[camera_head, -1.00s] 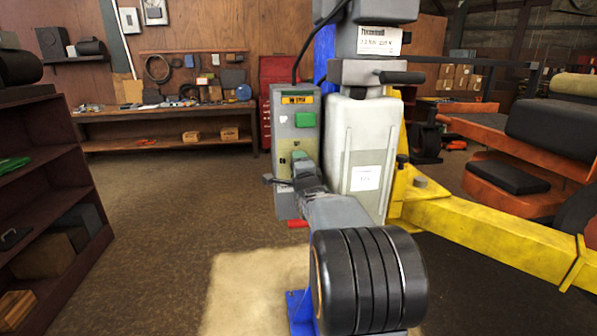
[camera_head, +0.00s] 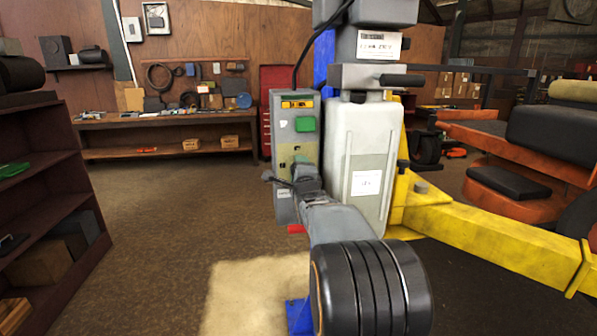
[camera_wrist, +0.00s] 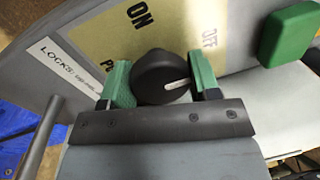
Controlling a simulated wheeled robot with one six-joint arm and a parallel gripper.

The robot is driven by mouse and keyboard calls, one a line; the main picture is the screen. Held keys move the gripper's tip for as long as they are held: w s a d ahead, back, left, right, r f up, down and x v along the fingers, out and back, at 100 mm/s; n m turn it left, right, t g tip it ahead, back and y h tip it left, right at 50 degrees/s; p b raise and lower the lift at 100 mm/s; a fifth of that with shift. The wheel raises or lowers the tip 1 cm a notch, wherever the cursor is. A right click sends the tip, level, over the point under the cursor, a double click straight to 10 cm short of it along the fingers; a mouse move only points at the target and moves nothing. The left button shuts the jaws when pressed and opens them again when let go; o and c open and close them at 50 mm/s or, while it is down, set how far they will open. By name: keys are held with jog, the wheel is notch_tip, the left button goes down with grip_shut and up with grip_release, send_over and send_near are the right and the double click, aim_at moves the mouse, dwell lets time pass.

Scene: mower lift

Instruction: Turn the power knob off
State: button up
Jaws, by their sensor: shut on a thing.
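The power knob (camera_wrist: 158,80) is round and black with a white pointer line, on a yellow label plate (camera_wrist: 97,42) marked ON and OFF. The pointer lies toward the right in the wrist view. My gripper (camera_wrist: 162,74) has its green fingers on both sides of the knob, shut on it. In the head view my gripper (camera_head: 298,168) is against the front of the grey control box (camera_head: 284,128), and the knob is hidden behind it there.
A green button (camera_head: 305,124) sits above on the control box and also shows in the wrist view (camera_wrist: 287,35). A red handle (camera_head: 296,229) is at the box's bottom. The yellow lift arm (camera_head: 490,237) extends right. A dark shelf (camera_head: 75,170) stands left, with open floor between.

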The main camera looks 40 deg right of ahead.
jog(key=o, duration=0.9)
jog(key=b+v, duration=0.2)
jog(key=v, duration=1.1)
jog(key=shift+s+a, duration=0.15)
jog(key=shift+s, duration=0.2)
